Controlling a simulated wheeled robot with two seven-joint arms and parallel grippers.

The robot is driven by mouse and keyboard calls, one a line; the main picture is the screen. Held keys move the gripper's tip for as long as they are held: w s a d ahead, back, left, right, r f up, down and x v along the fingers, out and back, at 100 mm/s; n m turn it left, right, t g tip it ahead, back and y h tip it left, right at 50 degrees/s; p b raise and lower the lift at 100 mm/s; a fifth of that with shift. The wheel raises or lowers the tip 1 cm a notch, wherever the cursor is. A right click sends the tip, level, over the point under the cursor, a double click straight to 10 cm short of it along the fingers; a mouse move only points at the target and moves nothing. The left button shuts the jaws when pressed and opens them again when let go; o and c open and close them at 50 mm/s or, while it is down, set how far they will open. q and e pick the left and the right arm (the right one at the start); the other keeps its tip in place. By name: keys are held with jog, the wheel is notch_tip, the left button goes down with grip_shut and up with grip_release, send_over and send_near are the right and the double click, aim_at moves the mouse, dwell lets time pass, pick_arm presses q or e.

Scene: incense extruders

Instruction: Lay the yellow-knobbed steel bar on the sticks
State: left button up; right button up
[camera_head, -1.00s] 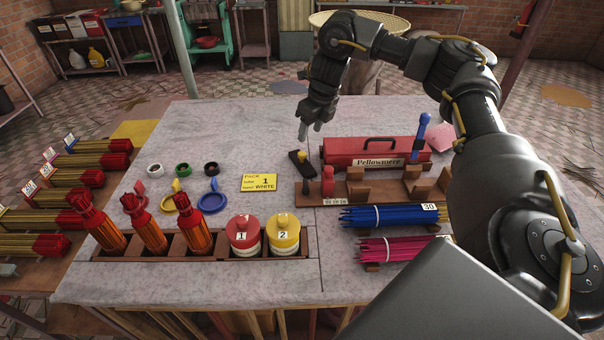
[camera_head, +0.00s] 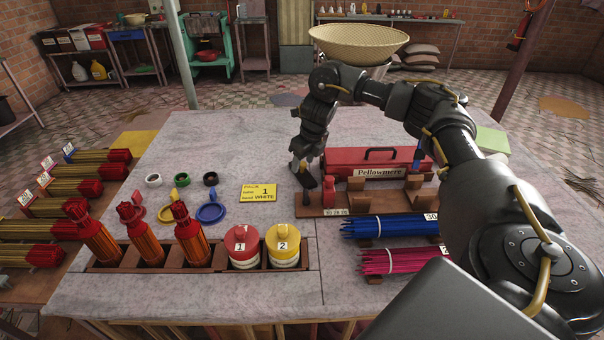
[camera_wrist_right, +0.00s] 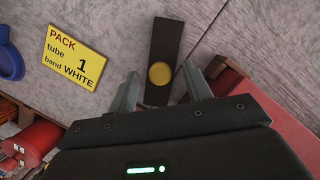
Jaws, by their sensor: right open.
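The yellow-knobbed steel bar (camera_head: 309,181) is a dark flat strip on the grey table, left of the red case; its yellow knob (camera_wrist_right: 160,75) shows best in the right wrist view. My right gripper (camera_head: 299,166) is low over the bar. In the wrist view its open fingers (camera_wrist_right: 161,90) are on either side of the knob, and nothing is held. A blue stick bundle (camera_head: 385,227) and a pink stick bundle (camera_head: 400,262) lie at the front right of the table. My left gripper is not in view.
The red case (camera_head: 345,158) and a wooden rack (camera_head: 345,205) with a red bottle (camera_head: 329,190) stand close to the gripper. A yellow card (camera_head: 258,193) lies to its left. Red and yellow lidded jars (camera_head: 241,243) and red-topped bundles (camera_head: 190,235) stand in front-left holders.

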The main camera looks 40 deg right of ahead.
jog(key=shift+x, duration=0.95)
jog(key=shift+r, duration=0.1)
grip_shut()
